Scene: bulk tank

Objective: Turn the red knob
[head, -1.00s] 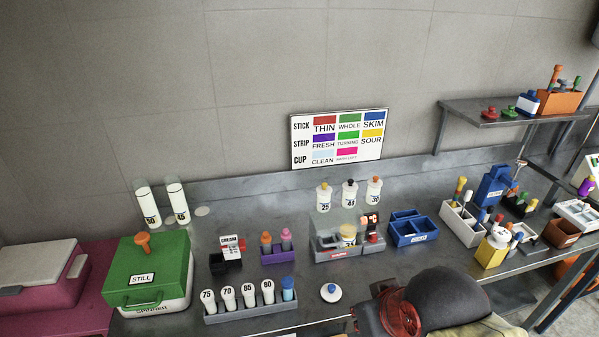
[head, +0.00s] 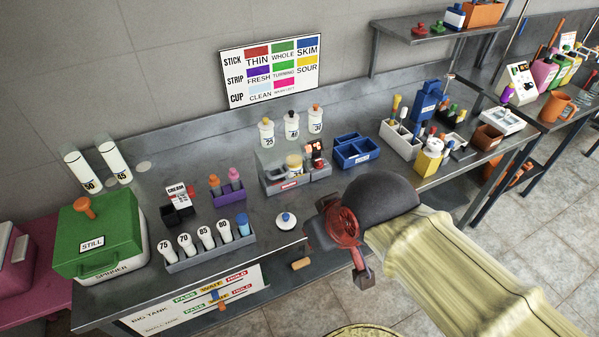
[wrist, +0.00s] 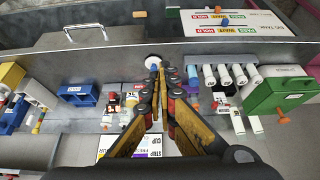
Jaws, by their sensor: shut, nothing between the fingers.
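A small red knob-like part (head: 319,164) sits at the right end of a grey device (head: 290,180) on the steel bench in the head view, below a black upright piece. It is small, and I cannot make out its turn position. In the wrist view the grey device (wrist: 126,120) lies left of the fingers. My gripper (wrist: 160,82) is shut and empty, pointing toward the bench's front area near a white round lidded piece (wrist: 153,63). In the head view my wrist covers the bench right of the white piece (head: 286,220), and the fingertips are not clear.
A rack of white tubes (head: 210,249) and a green spinner box (head: 98,237) stand left. A blue tray (head: 358,152) stands behind my wrist. A sign panel (head: 190,305) hangs on the bench front.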

